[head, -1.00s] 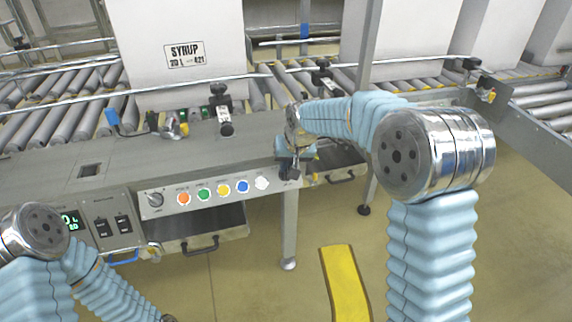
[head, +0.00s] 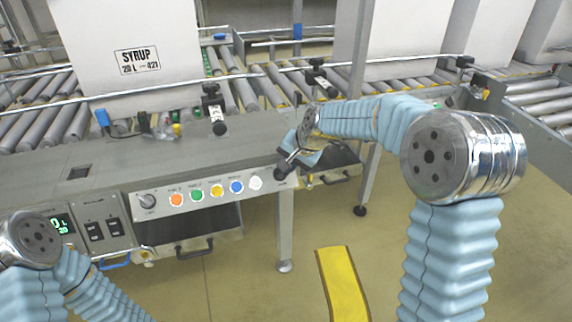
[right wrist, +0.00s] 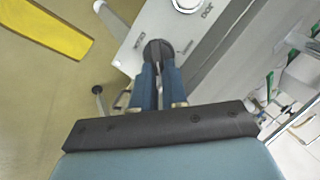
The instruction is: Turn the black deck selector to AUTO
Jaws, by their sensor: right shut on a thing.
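The black deck selector (right wrist: 158,48) is a round dark knob at the end of the pale control panel in the right wrist view. In the head view it is a small dark shape (head: 282,174) at the panel's right end, partly hidden by my gripper. My right gripper (right wrist: 158,74) has its two blue fingers closed on the selector. In the head view the same gripper (head: 287,163) reaches down to it at a slant. The lettering around the knob is too small to read, so its setting cannot be told. My left arm shows at lower left, but its gripper is out of view.
The panel's row has orange (head: 176,200), green (head: 196,195), yellow (head: 217,190), blue (head: 236,186) and white (head: 254,182) buttons. Another rotary knob (head: 147,201) sits at its left end. Roller conveyors and a box marked SYRUP (head: 138,62) are behind. Floor in front is open.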

